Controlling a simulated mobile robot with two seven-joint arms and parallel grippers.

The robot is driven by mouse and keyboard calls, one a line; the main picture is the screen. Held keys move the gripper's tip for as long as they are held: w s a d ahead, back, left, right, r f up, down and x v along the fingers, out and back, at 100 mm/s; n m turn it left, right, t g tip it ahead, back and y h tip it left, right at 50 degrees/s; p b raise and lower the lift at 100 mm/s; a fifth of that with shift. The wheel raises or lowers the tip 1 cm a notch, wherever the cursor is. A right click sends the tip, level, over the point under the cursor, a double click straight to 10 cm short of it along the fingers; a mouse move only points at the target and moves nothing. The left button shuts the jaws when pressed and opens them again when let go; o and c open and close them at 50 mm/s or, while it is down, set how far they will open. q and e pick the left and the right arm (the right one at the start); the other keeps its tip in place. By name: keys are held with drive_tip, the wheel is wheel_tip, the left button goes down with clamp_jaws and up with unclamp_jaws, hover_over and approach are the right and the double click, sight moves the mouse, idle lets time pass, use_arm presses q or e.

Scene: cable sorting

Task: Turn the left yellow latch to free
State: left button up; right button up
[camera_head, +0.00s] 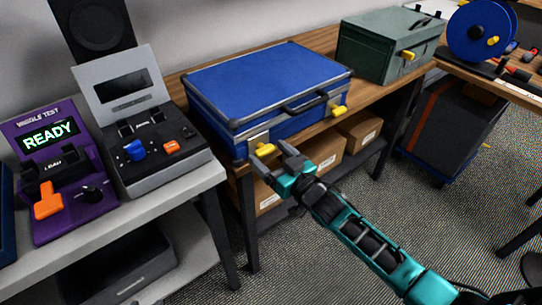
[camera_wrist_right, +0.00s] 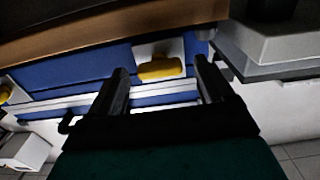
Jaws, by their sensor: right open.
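The blue case (camera_head: 265,80) lies closed on the wooden table, with a dark handle and two yellow latches on its front side. The left yellow latch (camera_head: 264,150) sits on a pale plate near the case's left front corner. The right yellow latch (camera_head: 339,110) is near the other front corner. My right gripper (camera_head: 272,156) is open at the left latch. In the right wrist view, that latch (camera_wrist_right: 161,68) appears between and beyond the two fingers, lying lengthwise across the gap. I cannot tell whether a finger touches it. My left gripper is not in view.
A green box (camera_head: 385,45) with a yellow latch stands behind the case at right. A grey tester (camera_head: 150,140) and a purple tester reading READY (camera_head: 65,165) stand on the left table. Cardboard boxes (camera_head: 328,152) sit on the shelf below.

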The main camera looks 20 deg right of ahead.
drive_tip(key=shift+w, duration=0.1)
drive_tip(key=shift+c, duration=0.5)
drive_tip(key=c, duration=0.9)
drive_tip(key=shift+c, duration=0.2)
